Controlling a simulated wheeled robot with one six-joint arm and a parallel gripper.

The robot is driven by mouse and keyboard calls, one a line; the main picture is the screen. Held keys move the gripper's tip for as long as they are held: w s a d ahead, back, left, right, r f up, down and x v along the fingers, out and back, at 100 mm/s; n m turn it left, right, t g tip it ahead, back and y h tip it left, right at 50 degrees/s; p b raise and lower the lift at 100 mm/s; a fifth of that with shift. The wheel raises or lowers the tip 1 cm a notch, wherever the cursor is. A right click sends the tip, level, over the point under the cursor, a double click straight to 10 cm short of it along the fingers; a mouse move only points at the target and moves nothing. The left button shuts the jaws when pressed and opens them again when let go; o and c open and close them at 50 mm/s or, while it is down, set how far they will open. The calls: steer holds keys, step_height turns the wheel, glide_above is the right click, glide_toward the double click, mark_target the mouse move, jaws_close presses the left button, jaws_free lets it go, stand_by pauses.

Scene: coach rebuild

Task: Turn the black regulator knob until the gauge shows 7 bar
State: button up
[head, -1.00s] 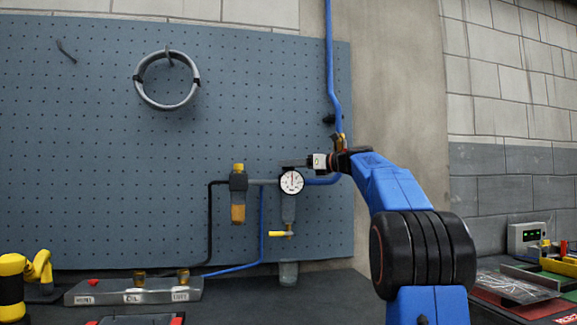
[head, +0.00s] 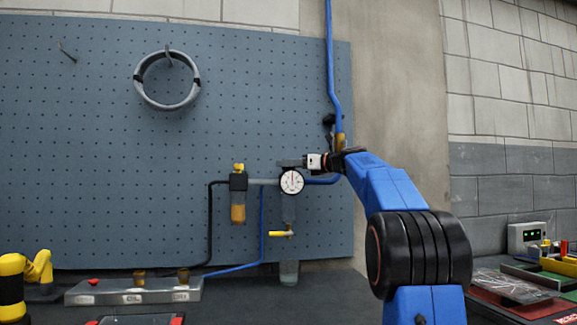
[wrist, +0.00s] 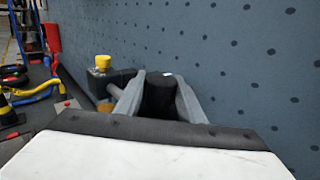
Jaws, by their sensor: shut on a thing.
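The black regulator knob (wrist: 160,97) sits between my two grey fingers in the wrist view. My gripper (wrist: 161,92) is shut on it, one finger on each side. In the head view my gripper (head: 290,163) reaches in from the right, just above the round white gauge (head: 291,182); the knob cannot be made out there. The gauge has a dark needle pointing roughly upward, but its numbers are too small to read.
A filter unit with a yellow top (head: 238,200) stands left of the gauge. A yellow-handled valve (head: 280,234) hangs below it. A blue hose (head: 331,60) runs down the pegboard (head: 100,150). A grey labelled block (head: 133,291) lies on the bench.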

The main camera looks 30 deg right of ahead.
steer(key=shift+a+h, duration=0.1)
steer(key=shift+h, duration=0.2)
steer(key=m+t+h, duration=0.1)
steer(key=m+h, duration=0.1)
steer(key=shift+s+h, duration=0.1)
steer(key=shift+h, duration=0.2)
steer(key=shift+m+t+h, duration=0.5)
steer(key=shift+m+h, duration=1.2)
steer(key=shift+h, duration=0.8)
steer(key=o, duration=1)
steer(key=shift+o, duration=0.2)
